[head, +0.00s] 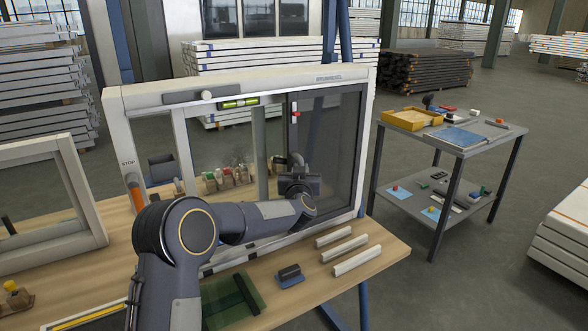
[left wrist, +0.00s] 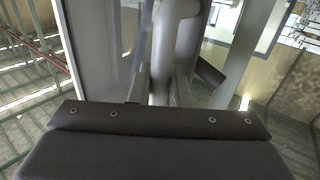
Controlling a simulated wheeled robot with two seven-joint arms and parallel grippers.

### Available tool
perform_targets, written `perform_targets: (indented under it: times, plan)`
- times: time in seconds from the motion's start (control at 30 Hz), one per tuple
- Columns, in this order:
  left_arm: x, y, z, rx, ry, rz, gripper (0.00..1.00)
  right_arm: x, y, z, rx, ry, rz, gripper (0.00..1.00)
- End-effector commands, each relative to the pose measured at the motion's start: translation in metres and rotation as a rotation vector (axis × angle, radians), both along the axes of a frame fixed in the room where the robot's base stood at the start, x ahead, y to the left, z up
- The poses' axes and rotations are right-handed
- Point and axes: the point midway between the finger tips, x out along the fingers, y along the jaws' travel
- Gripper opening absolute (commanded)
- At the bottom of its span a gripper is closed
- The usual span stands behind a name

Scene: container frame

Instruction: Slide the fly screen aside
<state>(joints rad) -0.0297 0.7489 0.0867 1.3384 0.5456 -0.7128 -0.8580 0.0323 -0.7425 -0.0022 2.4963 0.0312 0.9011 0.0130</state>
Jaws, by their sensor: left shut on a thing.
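The fly screen (head: 340,150) is a dark mesh panel in the right part of the upright white window frame (head: 116,104). A small red and white catch (head: 295,114) is high on its left edge. The left part of the frame is open to view. My left gripper (head: 291,162) is at the screen's left edge, about mid-height. In the left wrist view it is shut on a rounded grey upright handle (left wrist: 178,45) at the screen's edge. My wrist hides part of this grip in the head view. My right gripper is not in view.
The frame stands on a wooden bench (head: 385,246) with white strips (head: 341,244), a dark-handled block (head: 290,275) and a green sheet (head: 232,302). A second frame (head: 82,180) stands left. A grey trolley (head: 455,140) stands right. Floor between bench and trolley is clear.

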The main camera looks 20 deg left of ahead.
Motion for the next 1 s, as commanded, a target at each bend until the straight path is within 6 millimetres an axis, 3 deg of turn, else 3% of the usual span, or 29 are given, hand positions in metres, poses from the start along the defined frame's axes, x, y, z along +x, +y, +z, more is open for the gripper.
perform_targets:
  times: [0.4, 0.43, 0.47, 0.87, 1.0]
  plan:
    - [0.002, -0.004, 0.001, 0.0, -0.002, -0.007, 0.0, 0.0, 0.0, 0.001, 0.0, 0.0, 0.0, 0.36]
    - [0.002, -0.004, 0.002, -0.001, -0.003, -0.007, 0.21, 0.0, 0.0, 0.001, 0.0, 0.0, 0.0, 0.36]
    - [0.002, -0.004, 0.002, -0.001, -0.003, -0.007, 0.23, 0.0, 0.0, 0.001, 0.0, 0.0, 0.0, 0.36]
    - [0.001, -0.003, 0.0, -0.001, 0.0, -0.006, 0.23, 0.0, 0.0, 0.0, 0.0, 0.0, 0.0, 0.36]
    - [-0.009, -0.006, 0.0, -0.001, -0.001, -0.006, 0.23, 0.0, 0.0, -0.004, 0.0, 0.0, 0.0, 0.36]
